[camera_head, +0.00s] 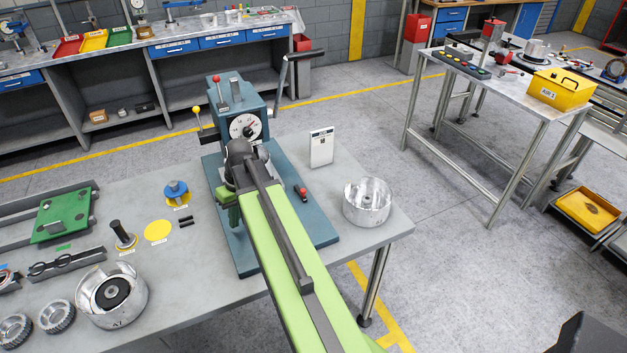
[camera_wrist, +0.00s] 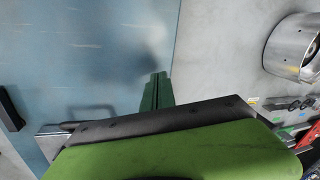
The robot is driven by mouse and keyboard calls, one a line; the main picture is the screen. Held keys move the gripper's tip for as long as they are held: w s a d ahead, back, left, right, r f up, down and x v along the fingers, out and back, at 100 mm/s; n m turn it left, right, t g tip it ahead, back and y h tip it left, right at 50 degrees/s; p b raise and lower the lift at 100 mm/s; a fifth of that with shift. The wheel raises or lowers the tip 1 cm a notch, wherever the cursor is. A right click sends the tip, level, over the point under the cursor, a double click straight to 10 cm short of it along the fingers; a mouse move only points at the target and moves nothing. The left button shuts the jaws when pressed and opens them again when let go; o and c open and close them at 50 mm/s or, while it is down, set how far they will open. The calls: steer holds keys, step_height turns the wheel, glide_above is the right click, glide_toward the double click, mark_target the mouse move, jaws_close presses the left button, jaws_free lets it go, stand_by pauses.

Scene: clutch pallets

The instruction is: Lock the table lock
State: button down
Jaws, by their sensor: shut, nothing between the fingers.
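A blue-grey machine (camera_head: 243,112) with a dial stands on a blue base plate (camera_head: 312,226), which also fills the left of the wrist view (camera_wrist: 80,50). It has a red-knobbed lever (camera_head: 215,80), a yellow-knobbed lever (camera_head: 197,112) and a long dark crank handle (camera_head: 290,58). A small red-and-dark piece (camera_head: 301,193) is on the plate's right side. I cannot tell which part is the table lock. My green gripper (camera_wrist: 157,92) is shut and empty over the base plate. In the head view my arm hides part of the machine's front.
A metal cup (camera_head: 367,203) and white card (camera_head: 321,147) stand right of the machine on the grey table (camera_head: 180,270). Left are a blue-topped part (camera_head: 177,192), a dark peg (camera_head: 122,235), a green fixture (camera_head: 62,215) and another metal cup (camera_head: 112,298).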

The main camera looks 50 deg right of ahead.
steer(key=s+d+r+t+p, duration=0.1)
steer(key=s+d, duration=0.3)
steer(key=d, duration=0.8)
steer(key=s+d+r+t+y+p, duration=0.1)
steer(key=s+d+r, duration=0.3)
steer(key=d, duration=0.7)
steer(key=s+d+r+t+p, duration=0.1)
steer(key=s+d+r+t, duration=0.2)
steer(key=d, duration=0.9)
steer(key=shift+s+d+m+y, duration=0.35)
steer(key=shift+s+m+y, duration=0.05)
steer(key=shift+s, duration=0.1)
steer(key=b+x, duration=0.8)
steer(key=x, duration=0.2)
steer(key=shift+s+f, duration=0.15)
steer(key=shift+f, duration=0.1)
steer(key=a, duration=0.1)
steer(key=w+a, duration=0.1)
steer(key=a, duration=0.1)
steer(key=shift+a+r, duration=0.15)
steer(key=shift+a, duration=0.35)
